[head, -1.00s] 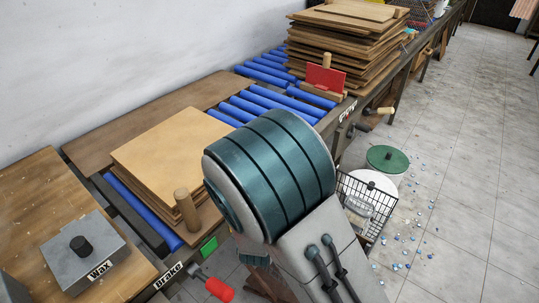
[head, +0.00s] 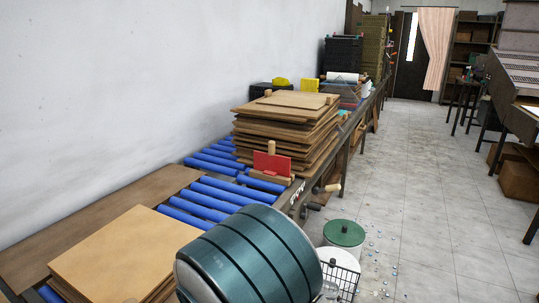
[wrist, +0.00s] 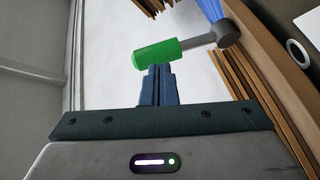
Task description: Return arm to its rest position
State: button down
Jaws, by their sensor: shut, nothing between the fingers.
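My gripper (wrist: 157,72) shows in the wrist view with its two dark blue fingers together, shut and empty. A lever with a green handle (wrist: 157,53) lies across the view just past the fingertips; I cannot tell how far apart they are. In the head view my own teal and grey arm link fills the lower middle, and my gripper is out of sight there.
A roller bench with blue rollers (head: 208,203) runs along the wall, bearing a board stack (head: 122,252) and a taller stack (head: 288,122). A red block (head: 271,164) stands between. A green-lidded bin (head: 343,233) and wire basket (head: 346,277) stand beside the bench. The aisle floor (head: 430,180) is open.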

jog(key=d+r+m+g+y+p, duration=0.1)
jog(key=d+r+m+g+p, duration=0.55)
jog(key=d+g, duration=0.3)
jog(key=s+d+r+m+g+h+p, duration=0.1)
jog(key=s+d+r+m+g+p, duration=0.1)
jog(key=s+d, duration=0.6)
jog(key=s+d+r+m+g+h+p, duration=0.1)
jog(key=s+d+r+m+g+p, duration=0.2)
jog(key=s+d, duration=0.5)
notch_tip(320, 180, up, 3)
jog(key=s+m+g, duration=0.1)
jog(key=s+g, duration=0.1)
jog(key=shift+s+d+r+h, duration=0.2)
jog(key=shift+s+d+h, duration=0.1)
jog(key=shift+s, duration=0.1)
